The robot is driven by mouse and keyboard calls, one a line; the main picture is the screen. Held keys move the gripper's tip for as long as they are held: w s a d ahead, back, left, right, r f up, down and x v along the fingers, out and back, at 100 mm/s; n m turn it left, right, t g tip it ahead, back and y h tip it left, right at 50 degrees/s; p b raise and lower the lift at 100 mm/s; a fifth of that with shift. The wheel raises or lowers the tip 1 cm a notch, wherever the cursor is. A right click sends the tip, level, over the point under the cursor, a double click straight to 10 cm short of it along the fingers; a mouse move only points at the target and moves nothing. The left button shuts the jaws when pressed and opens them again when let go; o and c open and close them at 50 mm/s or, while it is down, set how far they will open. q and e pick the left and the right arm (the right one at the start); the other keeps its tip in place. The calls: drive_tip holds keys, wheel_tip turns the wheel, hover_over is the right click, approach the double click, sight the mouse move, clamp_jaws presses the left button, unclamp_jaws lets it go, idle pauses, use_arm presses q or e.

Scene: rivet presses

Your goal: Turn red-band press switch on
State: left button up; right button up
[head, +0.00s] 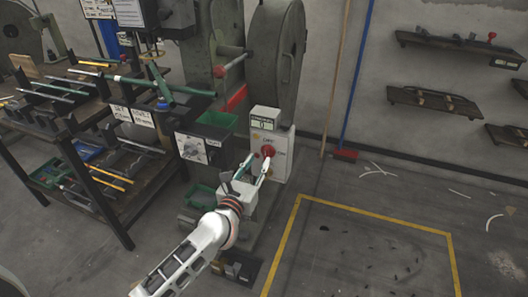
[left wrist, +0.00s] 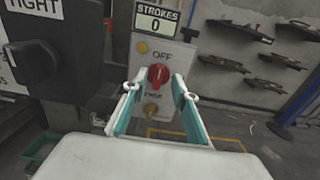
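The red-band press (head: 232,72) is a grey-green machine with a large wheel and a red band (head: 236,97). Its white control box (head: 284,158) carries a red rotary switch (head: 268,150). In the left wrist view the red switch (left wrist: 159,75) sits below the word OFF, with round amber parts above and below it. My left gripper (head: 257,164) is in front of the box. In the left wrist view its two fingers (left wrist: 160,94) are apart, with the switch showing between their tips. I cannot tell if they touch it. My right gripper is not in view.
A counter (head: 265,119) on the box reads STROKES 0. A dark box with a black knob (left wrist: 32,60) marked TIGHT is at the left. A workbench (head: 60,110) with tools stands left. The floor inside the yellow line (head: 375,225) is mostly clear.

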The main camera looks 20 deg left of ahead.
sight(265, 150)
use_arm(q)
drive_tip(key=w, duration=0.4)
drive_tip(key=shift+d+f, duration=0.1)
drive_tip(key=shift+w+b, duration=0.35)
drive_tip(key=shift+w, duration=0.4)
drive_tip(key=shift+c, duration=0.4)
clamp_jaws()
